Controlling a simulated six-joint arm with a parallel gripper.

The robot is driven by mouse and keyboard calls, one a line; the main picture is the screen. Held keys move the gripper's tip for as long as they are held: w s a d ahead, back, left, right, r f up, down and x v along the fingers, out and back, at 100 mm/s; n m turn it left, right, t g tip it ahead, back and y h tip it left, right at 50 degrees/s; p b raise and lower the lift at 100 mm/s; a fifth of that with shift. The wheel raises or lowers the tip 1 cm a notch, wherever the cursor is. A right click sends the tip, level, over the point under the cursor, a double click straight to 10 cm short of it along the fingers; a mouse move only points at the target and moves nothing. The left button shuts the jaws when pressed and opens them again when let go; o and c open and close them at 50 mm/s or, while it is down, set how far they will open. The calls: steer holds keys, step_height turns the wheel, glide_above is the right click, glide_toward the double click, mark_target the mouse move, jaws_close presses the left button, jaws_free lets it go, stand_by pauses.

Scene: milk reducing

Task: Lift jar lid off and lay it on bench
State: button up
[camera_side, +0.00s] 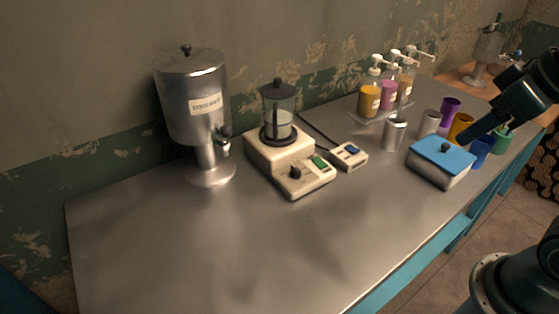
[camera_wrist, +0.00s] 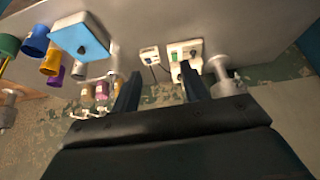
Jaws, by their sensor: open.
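The glass jar (camera_side: 278,115) stands upright on a cream blender base (camera_side: 290,160) near the middle of the bench. Its dark lid (camera_side: 278,86), with a small knob, sits on top. The blender base (camera_wrist: 184,50) appears beyond the fingers there; the lid is not clear in that view. The metal bench (camera_side: 220,245) is bare at the front left.
A steel dispenser (camera_side: 193,100) stands left of the blender. A small cream switch box (camera_side: 349,157) is close on its right. Pump bottles (camera_side: 369,98), metal cups (camera_side: 395,134), coloured cups (camera_side: 481,150) and a blue-lidded box (camera_side: 441,160) crowd the right side.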

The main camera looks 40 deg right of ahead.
steer(key=w+a+r, duration=0.1)
steer(key=w+r, duration=0.3)
steer(key=w, duration=0.4)
steer(key=n+y, duration=0.1)
steer(key=n, duration=0.1)
glide_above(279, 79)
steer(key=s, duration=0.4)
steer(key=shift+t, duration=0.4)
steer(key=shift+w+d+f, duration=0.15)
steer(key=shift+f, duration=1.1)
steer(key=shift+w+d+f, duration=0.1)
steer(key=shift+f, duration=1.15)
steer(key=shift+f, duration=0.1)
steer(key=shift+x, duration=2.5)
steer(key=shift+c, duration=0.3)
jaws_close()
